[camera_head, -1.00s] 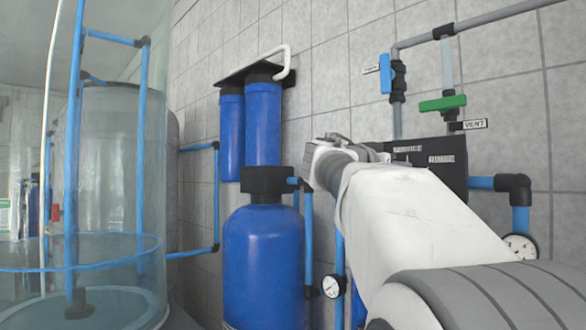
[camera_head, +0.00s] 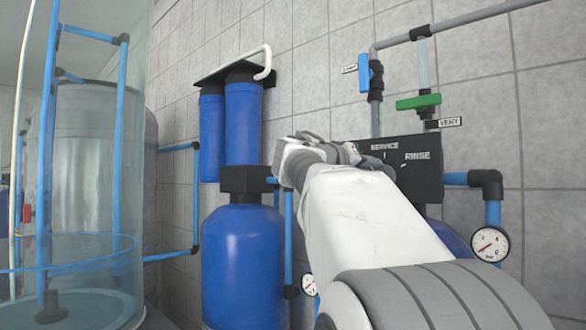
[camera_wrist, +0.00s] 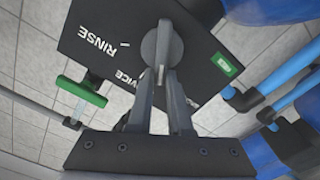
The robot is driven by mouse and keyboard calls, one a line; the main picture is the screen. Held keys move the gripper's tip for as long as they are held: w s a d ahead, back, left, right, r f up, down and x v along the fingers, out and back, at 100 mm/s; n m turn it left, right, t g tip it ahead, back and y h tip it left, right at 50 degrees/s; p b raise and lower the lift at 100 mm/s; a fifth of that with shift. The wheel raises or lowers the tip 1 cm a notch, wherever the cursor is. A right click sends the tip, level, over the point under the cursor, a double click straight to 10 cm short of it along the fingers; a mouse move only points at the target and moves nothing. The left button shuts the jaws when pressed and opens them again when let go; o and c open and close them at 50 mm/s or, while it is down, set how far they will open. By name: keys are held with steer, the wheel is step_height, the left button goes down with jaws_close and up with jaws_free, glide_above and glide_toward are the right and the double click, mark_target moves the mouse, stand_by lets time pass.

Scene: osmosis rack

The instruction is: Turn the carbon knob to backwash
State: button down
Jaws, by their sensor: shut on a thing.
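The grey knob (camera_wrist: 161,45) sits on a black panel (camera_wrist: 90,25) in the wrist view. My gripper (camera_wrist: 161,76) is shut on the knob's handle, one finger on each side. The handle lines up roughly with the fingers in that view. The panel carries the words RINSE and SERVICE; a finger partly covers SERVICE. A small green label (camera_wrist: 223,64) is at the panel's right edge. In the head view the panel (camera_head: 428,185) is at the right of my white arm, which hides the knob. I cannot read a backwash label.
A green valve handle (camera_head: 418,102) and a blue valve handle (camera_head: 364,73) are above the panel. A pressure gauge (camera_head: 490,244) hangs at its right. A blue tank (camera_head: 243,265) and blue filters (camera_head: 243,120) stand left of my arm. A clear cylinder (camera_head: 95,170) is at the far left.

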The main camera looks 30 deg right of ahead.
steer(key=n, duration=0.3)
steer(key=w+f+n, duration=0.1)
steer(key=n, duration=0.1)
steer(key=shift+a+n, duration=0.15)
steer(key=shift+n, duration=0.15)
stand_by(0.4)
steer(key=c, duration=0.8)
jaws_free()
steer(key=shift+c, duration=0.2)
steer(key=b+v, duration=0.2)
steer(key=v, duration=1.5)
steer(key=shift+a, duration=0.25)
steer(key=shift+s, duration=0.1)
